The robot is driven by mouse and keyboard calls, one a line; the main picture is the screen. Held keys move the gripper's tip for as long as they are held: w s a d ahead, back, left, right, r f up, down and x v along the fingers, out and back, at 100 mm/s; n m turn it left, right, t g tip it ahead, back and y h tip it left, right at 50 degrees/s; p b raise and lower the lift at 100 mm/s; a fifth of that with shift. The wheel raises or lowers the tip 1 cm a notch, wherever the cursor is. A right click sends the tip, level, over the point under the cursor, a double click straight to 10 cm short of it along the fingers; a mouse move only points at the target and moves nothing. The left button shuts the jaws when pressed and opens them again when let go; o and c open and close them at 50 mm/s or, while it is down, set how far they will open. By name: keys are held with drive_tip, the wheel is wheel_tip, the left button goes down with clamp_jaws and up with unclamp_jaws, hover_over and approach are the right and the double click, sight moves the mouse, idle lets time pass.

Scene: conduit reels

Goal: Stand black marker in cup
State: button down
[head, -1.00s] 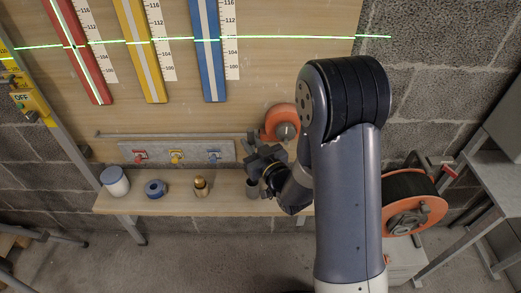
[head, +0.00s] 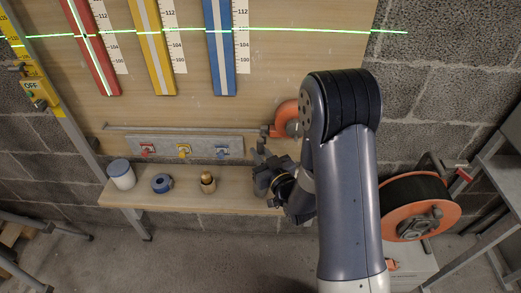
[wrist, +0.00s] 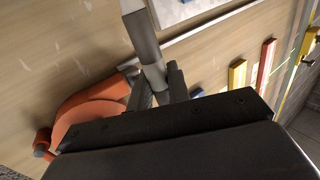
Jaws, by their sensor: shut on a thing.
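My gripper (head: 264,166) is at the right part of the shelf, low over the board in the head view. In the wrist view its fingers (wrist: 158,92) are shut on a grey cylinder, which I take for the black marker (wrist: 146,42). The marker points away from the palm, with a wider dark section and a paler stretch near the fingers. Whether the marker's end is inside the cup cannot be told.
On the shelf (head: 235,199) stand a white jar with a blue lid (head: 121,174), a blue ring (head: 162,183) and a brass fitting (head: 208,182). An orange reel (head: 286,117) hangs close behind my gripper. A larger reel (head: 415,207) stands at the right.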

drive_tip(key=shift+f+b, duration=4.1)
drive_tip(key=shift+b, duration=0.45)
drive_tip(key=c, duration=1.3)
unclamp_jaws()
drive_tip(key=shift+o, duration=0.2)
drive_tip(key=v, duration=1.1)
drive_tip(key=shift+w+a, duration=0.1)
drive_tip(key=shift+w, duration=0.1)
